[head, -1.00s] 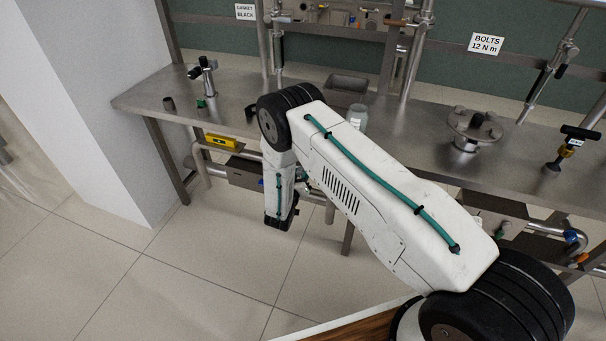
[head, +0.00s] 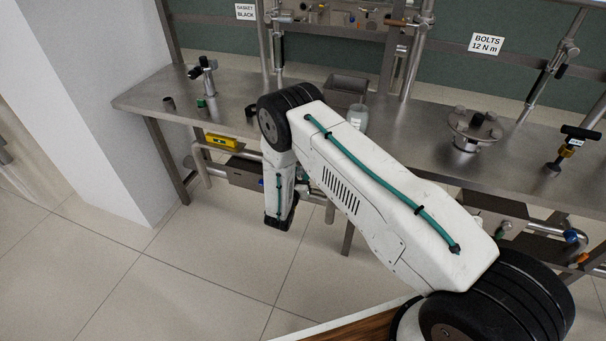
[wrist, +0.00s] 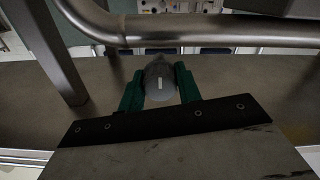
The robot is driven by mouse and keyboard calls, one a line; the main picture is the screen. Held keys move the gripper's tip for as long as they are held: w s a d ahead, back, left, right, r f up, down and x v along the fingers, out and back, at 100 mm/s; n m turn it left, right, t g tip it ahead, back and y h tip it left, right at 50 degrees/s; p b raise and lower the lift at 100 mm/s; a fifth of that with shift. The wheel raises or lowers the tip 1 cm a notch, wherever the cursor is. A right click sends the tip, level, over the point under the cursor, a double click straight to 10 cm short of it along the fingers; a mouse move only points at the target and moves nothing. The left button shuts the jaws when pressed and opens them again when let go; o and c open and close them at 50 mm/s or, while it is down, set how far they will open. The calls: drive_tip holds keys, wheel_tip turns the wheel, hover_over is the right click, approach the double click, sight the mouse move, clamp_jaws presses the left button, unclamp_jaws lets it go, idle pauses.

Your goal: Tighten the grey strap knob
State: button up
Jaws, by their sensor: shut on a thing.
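The grey strap knob (wrist: 159,80) shows in the wrist view as a rounded grey knob with a pale mark on its face. My gripper (wrist: 159,88) has green fingers, one on each side of the knob, and is shut on it. The strap itself cannot be made out. In the head view my arm hides the gripper and the knob; only the lower part of the wrist shows below the bench edge.
In the wrist view a steel pipe (wrist: 220,30) runs just beyond the knob, and a steel post (wrist: 48,50) stands at left. In the head view the steel bench (head: 400,140) holds a flanged fitting (head: 474,130), a grey bin (head: 345,90) and a yellow level (head: 222,141) hangs at its front.

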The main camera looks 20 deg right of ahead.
drive_tip(key=o, duration=0.9)
drive_tip(key=shift+s+d+f, duration=0.1)
drive_tip(key=shift+s+f, duration=0.05)
drive_tip(key=shift+s, duration=0.05)
drive_tip(key=shift+c, duration=0.2)
drive_tip(key=shift+o, duration=0.5)
drive_tip(key=shift+w, duration=0.1)
drive_tip(key=v, duration=0.8)
drive_tip(key=shift+w, duration=0.1)
